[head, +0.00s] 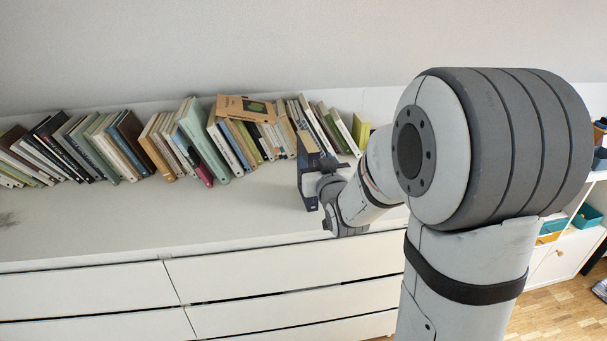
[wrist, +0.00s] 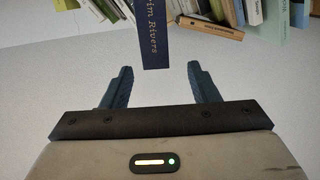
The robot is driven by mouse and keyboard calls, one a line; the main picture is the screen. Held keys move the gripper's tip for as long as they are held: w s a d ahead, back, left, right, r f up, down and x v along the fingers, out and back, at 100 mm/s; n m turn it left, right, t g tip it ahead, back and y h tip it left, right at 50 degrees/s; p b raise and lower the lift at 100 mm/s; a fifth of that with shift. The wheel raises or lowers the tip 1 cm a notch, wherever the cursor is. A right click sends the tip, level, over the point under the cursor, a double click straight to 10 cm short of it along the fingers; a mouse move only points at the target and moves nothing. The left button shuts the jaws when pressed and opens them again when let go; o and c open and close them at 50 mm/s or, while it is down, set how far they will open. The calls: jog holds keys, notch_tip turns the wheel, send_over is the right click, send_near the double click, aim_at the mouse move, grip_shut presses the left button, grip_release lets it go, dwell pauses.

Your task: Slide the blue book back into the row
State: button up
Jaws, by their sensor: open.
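The blue book (head: 309,201) stands out from the front of the row, toward the right part of the dresser top. In the wrist view its dark blue spine (wrist: 154,40) carries gold lettering. My gripper (wrist: 160,70) is open, with one finger on each side of the spine's near end in the picture; no finger visibly touches the book. In the head view my gripper (head: 318,184) is right beside the book and partly hides it. The book's far part is out of the wrist frame.
The row of leaning books (head: 205,143) runs along the back of the white dresser (head: 120,225). An orange-brown book (head: 232,107) lies across the tops of several books. My arm covers the right side.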

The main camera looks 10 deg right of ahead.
aim_at(310, 145)
jog(key=shift+w+t, duration=0.3)
jog(key=shift+w, duration=0.1)
jog(key=w, duration=0.7)
jog(key=shift+w+p, duration=0.2)
jog(key=shift+p, duration=0.2)
grip_shut()
